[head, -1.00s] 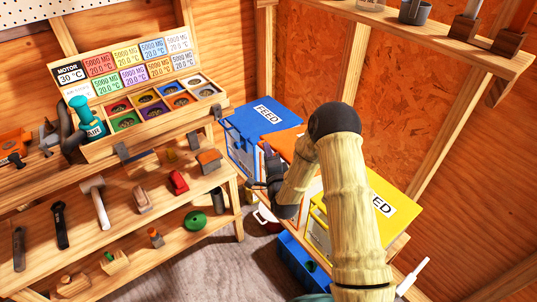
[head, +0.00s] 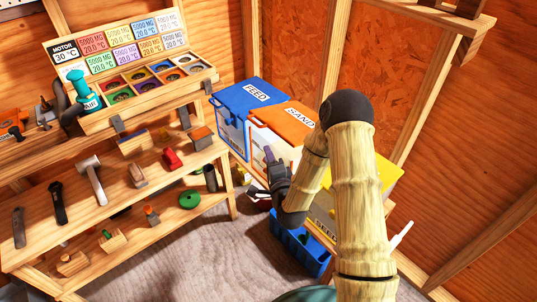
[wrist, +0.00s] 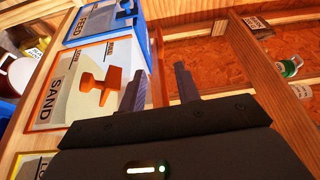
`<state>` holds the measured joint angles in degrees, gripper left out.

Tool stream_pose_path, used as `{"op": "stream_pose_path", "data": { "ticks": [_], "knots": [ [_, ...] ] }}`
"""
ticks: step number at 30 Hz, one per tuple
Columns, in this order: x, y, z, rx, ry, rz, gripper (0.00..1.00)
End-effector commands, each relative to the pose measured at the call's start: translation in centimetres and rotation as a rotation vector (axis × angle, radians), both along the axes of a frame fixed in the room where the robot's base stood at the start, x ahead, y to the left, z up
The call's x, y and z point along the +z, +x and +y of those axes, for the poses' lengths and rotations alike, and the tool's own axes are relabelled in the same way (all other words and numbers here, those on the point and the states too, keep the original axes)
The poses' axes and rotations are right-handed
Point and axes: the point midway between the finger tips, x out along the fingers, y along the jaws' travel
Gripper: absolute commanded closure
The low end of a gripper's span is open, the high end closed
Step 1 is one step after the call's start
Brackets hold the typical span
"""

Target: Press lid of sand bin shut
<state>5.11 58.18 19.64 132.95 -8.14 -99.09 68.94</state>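The sand bin has an orange lid (head: 290,121) marked SAND and a pale front. It stands between the blue feed bin (head: 246,100) and a yellow bin, partly hidden by my arm.
The yellow bin (head: 385,172) stands to the right, largely behind my arm. A blue crate (head: 298,245) is below the bins. A wooden workbench (head: 222,180) with tools is on the left. Grey floor (head: 205,270) lies open between. A wooden post (wrist: 258,62) is close to my gripper.

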Motion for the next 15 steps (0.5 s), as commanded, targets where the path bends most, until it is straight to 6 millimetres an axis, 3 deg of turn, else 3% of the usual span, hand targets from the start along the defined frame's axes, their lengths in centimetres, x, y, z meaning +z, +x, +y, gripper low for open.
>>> {"op": "stream_pose_path", "data": {
  "ticks": [14, 15],
  "knots": [
    [-0.1, -0.7, -1.3, -0.013, 0.0, -0.001, 0.67],
    [-0.1, -0.7, -1.3, -0.013, -0.001, 0.0, 0.75]
  ]
}}
